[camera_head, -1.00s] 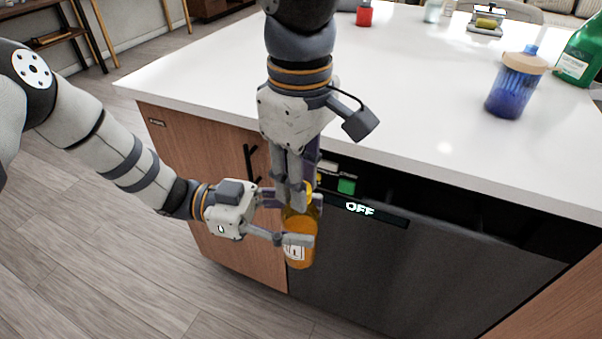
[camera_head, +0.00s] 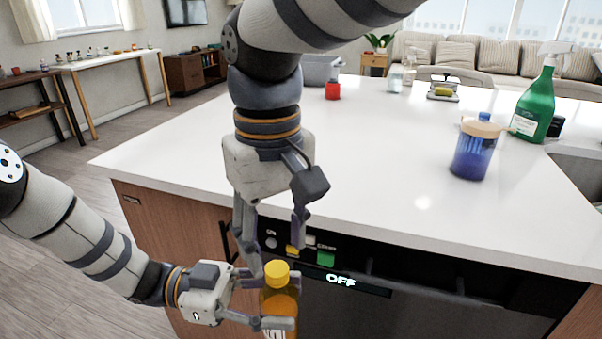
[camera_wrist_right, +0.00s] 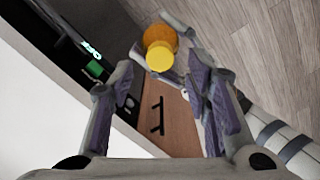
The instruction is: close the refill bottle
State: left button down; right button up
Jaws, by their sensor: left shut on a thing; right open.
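The refill bottle (camera_head: 281,302) is orange with a pale label and stands about upright in front of the dishwasher, off the counter. Its yellow cap (camera_head: 276,271) sits on the top; I cannot tell how tight it is. My left gripper (camera_head: 268,304) is shut on the bottle's body from the left. My right gripper (camera_head: 272,240) points down just above the cap, open and empty, with its fingers spread apart. In the right wrist view the cap (camera_wrist_right: 159,57) and bottle (camera_wrist_right: 163,33) lie beyond the open fingertips, apart from them.
The white island counter (camera_head: 370,170) is close behind the grippers. The dishwasher (camera_head: 420,310) shows OFF. The near counter top is clear.

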aim_at(277, 268)
jog(key=shift+r, duration=0.3)
jog(key=shift+c, duration=0.4)
jog(key=shift+a+r+n, duration=0.1)
jog(key=shift+r+n, duration=0.2)
jog(key=shift+n, duration=0.3)
notch_tip(277, 268, up, 2)
jog(key=n, duration=0.4)
jog(key=shift+r+n, duration=0.1)
jog(key=shift+n, duration=0.3)
jog(key=shift+r+n, duration=0.35)
jog(key=shift+n, duration=0.45)
jog(key=shift+f, duration=0.1)
notch_tip(277, 268, down, 8)
jog(key=shift+r, duration=0.1)
